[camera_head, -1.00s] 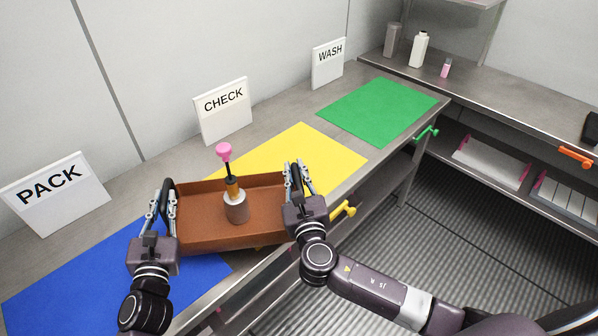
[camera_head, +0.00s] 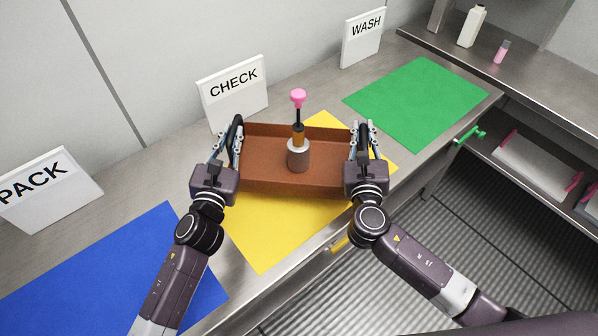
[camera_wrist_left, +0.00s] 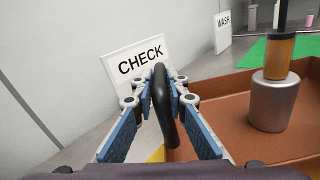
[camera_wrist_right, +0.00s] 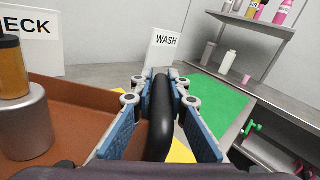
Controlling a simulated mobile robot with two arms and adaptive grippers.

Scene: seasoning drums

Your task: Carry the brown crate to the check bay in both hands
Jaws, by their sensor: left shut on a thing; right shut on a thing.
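The brown crate (camera_head: 270,178) is over the yellow mat (camera_head: 262,240) in front of the CHECK sign (camera_head: 233,92). A grey cylinder with an amber part and a pink-topped stem (camera_head: 298,152) stands upright in it. My left gripper (camera_head: 234,138) is shut on the crate's left black handle, seen close in the left wrist view (camera_wrist_left: 163,100). My right gripper (camera_head: 364,138) is shut on the right black handle, seen in the right wrist view (camera_wrist_right: 160,115). The crate looks level; I cannot tell whether its bottom touches the mat.
A blue mat (camera_head: 110,270) by the PACK sign (camera_head: 48,190) lies left, bare. A green mat (camera_head: 422,103) by the WASH sign (camera_head: 362,38) lies right, bare. A white bottle (camera_head: 472,27) and a small pink bottle (camera_head: 501,51) stand on the right-hand counter.

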